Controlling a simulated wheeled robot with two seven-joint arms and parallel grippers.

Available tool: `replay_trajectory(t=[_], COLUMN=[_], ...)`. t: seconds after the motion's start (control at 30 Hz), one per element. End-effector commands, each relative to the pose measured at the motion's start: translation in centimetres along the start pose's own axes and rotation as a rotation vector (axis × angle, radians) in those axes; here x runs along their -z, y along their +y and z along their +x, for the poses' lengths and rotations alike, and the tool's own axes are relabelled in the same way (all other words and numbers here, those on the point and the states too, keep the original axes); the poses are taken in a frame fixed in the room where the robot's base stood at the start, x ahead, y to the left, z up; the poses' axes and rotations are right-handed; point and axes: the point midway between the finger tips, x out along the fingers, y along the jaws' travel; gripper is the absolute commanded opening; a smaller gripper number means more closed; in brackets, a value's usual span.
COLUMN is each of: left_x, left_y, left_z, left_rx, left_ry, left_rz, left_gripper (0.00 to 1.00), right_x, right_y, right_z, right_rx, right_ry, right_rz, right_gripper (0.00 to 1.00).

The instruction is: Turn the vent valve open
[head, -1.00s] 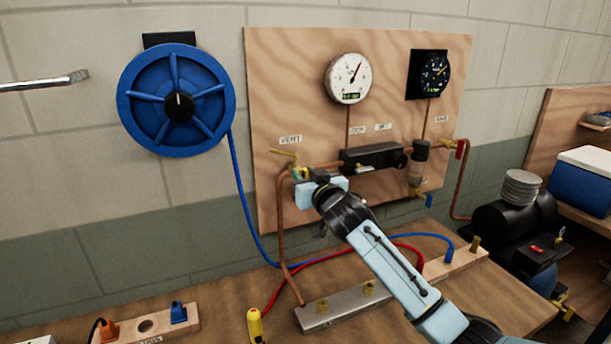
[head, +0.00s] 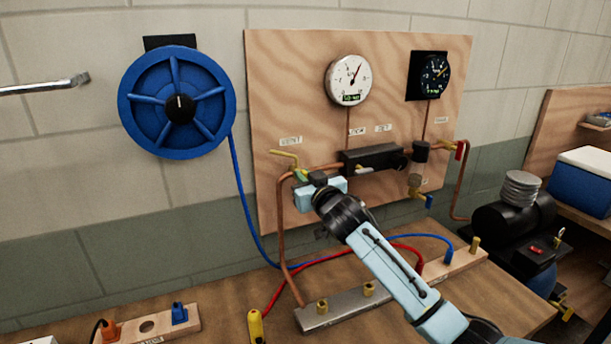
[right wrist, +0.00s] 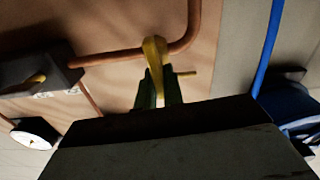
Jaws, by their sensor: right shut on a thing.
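The vent valve has a yellow lever (head: 286,155) at the left of the plywood panel, just below a small white label (head: 290,141). A copper pipe (head: 281,225) runs down below it. My right gripper (head: 306,177) reaches up to the valve from the lower right, its light blue body covering part of it. In the right wrist view, the two dark green fingers (right wrist: 158,92) are shut on the yellow valve part (right wrist: 154,52), which stands upright between them. My left gripper is out of view.
The plywood panel (head: 290,70) carries a white gauge (head: 348,80), a dark gauge (head: 428,75) and a black block (head: 372,159). A blue hose reel (head: 177,102) hangs to the left. Below lie a metal manifold (head: 345,308) and red and blue hoses on the bench.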

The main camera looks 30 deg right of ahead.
Motion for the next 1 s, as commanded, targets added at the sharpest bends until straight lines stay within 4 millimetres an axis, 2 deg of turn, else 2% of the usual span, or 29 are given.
replay_trajectory(t=[0.4,1.0], left_x=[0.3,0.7], left_y=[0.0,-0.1], left_z=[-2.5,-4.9], left_rx=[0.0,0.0], left_ry=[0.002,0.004], left_rz=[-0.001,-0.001], left_gripper=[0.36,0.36], right_x=[0.0,-0.7], right_y=[-0.6,-1.3], right_z=[0.0,0.0], right_rx=[0.001,0.003], right_ry=[-0.004,-0.003], right_rz=[-0.357,-0.928], right_gripper=[0.0,0.0])
